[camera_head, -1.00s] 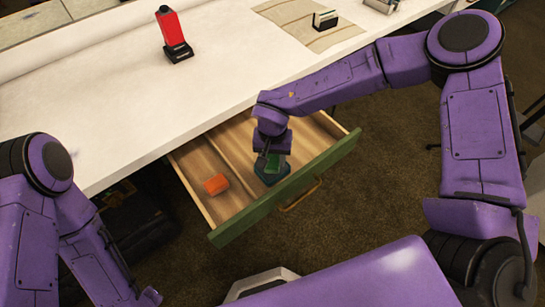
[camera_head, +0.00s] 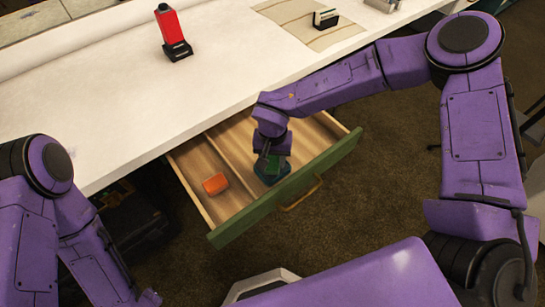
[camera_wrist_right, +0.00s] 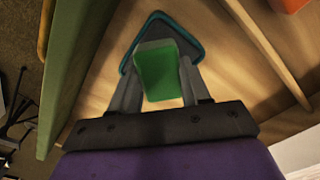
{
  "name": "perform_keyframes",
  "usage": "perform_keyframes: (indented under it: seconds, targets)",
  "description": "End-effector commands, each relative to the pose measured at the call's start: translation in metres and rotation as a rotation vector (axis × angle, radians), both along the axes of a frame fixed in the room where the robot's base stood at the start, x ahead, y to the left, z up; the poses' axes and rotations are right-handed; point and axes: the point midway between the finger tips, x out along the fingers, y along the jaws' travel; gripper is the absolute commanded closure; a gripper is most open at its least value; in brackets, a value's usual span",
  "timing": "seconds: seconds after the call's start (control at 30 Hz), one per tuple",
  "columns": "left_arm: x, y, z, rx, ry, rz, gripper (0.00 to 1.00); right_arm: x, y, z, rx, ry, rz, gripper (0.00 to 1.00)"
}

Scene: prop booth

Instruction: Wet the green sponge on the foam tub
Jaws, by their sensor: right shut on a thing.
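The green sponge (camera_wrist_right: 158,72) is between the two fingers of my right gripper (camera_wrist_right: 160,88), which is shut on it. In the head view the same gripper (camera_head: 270,160) reaches down into the open drawer (camera_head: 225,217), and the sponge (camera_head: 273,166) shows in part below it. The foam tub (camera_wrist_right: 188,40) is a dark tray with a teal rim, in the drawer right at the sponge. It also shows in the head view (camera_head: 270,179), partly hidden by the gripper. I cannot tell whether sponge and foam touch. My left gripper is out of view; only its arm shows.
An orange block (camera_head: 215,184) lies in the drawer's left compartment, beyond a wooden divider (camera_head: 231,157). The drawer's green front has a handle (camera_head: 300,195). On the white counter (camera_head: 110,100) stand a red device (camera_head: 172,32) on a black base and a small card holder (camera_head: 326,18).

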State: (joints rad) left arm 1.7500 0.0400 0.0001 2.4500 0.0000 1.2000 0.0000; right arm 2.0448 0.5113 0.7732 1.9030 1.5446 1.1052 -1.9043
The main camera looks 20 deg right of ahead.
Motion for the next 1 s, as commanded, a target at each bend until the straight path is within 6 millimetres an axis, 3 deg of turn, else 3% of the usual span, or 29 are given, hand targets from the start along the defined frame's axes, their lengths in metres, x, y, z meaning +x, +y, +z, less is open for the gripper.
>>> perform_keyframes:
  seconds: [1.0]
  targets:
    - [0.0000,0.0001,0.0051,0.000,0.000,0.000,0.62,-0.0001,0.0000,-0.0009,0.000,0.001,0.000,0.82]
